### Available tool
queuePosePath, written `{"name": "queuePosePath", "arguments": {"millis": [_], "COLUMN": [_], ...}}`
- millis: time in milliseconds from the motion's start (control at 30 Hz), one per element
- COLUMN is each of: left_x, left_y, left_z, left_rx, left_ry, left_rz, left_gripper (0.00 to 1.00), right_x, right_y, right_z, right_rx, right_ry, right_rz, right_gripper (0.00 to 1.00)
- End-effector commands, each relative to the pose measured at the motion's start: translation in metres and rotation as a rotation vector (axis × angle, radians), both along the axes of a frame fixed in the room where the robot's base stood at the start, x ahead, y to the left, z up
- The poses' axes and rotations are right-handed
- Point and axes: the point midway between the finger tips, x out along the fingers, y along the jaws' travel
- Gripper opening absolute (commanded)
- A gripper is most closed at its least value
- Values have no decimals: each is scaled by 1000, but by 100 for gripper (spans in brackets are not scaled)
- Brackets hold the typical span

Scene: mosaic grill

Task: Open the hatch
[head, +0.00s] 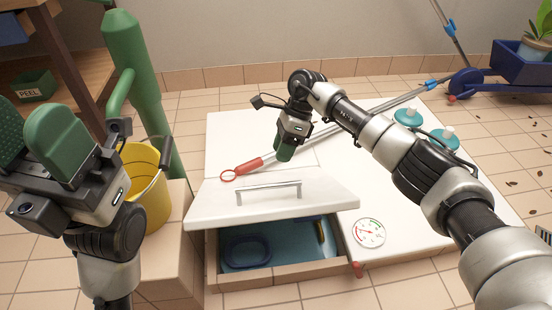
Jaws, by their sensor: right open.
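The hatch (220,205) is a white lid with a metal bar handle (268,190). It is tilted, with its front edge raised above a box opening (285,257), so the blue inside shows below it. My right gripper (285,154) points down behind the handle, above the white top and apart from the handle as far as I can see. It is open, though its fingers overlap in this view. My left gripper (32,128) is raised at the left, far from the hatch, with its green finger pads apart and nothing seen between them. The hatch's rear edge is partly unclear.
A pole with a red grip (248,167) lies across the white top behind the hatch. A round gauge (369,232) and teal-and-white knobs (408,117) are on the right. A yellow bucket (148,205) and green post (133,50) stand left. Tiled floor is open in front.

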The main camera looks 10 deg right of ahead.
Motion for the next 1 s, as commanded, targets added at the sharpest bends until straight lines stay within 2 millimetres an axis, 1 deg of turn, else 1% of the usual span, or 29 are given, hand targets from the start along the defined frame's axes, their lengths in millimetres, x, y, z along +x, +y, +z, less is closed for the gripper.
{"name": "queuePosePath", "arguments": {"millis": [33,100,433,667,700,767,833,867,900,933,967,1000], "left_x": [1,1,1,1,1,2,3,3,4,4,4,5], "left_y": [0,0,0,0,0,0,1,1,1,1,1,2], "left_z": [1,-1,-3,-3,-3,-3,-4,-4,-5,-6,-7,-9], "left_rx": [0,0,-2,-1,0,-1,-1,-1,-3,-3,-3,-5], "left_ry": [10,16,18,18,21,28,40,48,57,66,76,88], "left_rz": [0,-1,-2,-2,-1,-2,-2,-2,-3,-3,-4,-5], "left_gripper": [49,49,49,49,49,49,49,49,49,49,49,49], "right_x": [2,3,4,3,0,-11,-33,-46,-66,-83,-100,-122], "right_y": [-3,-5,-6,-4,0,14,42,56,77,92,106,123], "right_z": [8,12,13,13,12,8,6,6,8,13,19,31], "right_rx": [0,0,0,6,21,70,170,229,317,389,464,564], "right_ry": [-1,0,1,3,10,37,94,129,185,237,293,374], "right_rz": [-1,0,0,1,3,5,6,4,-1,-8,-16,-33], "right_gripper": [42,42,42,7,1,0,0,0,0,0,0,0]}}
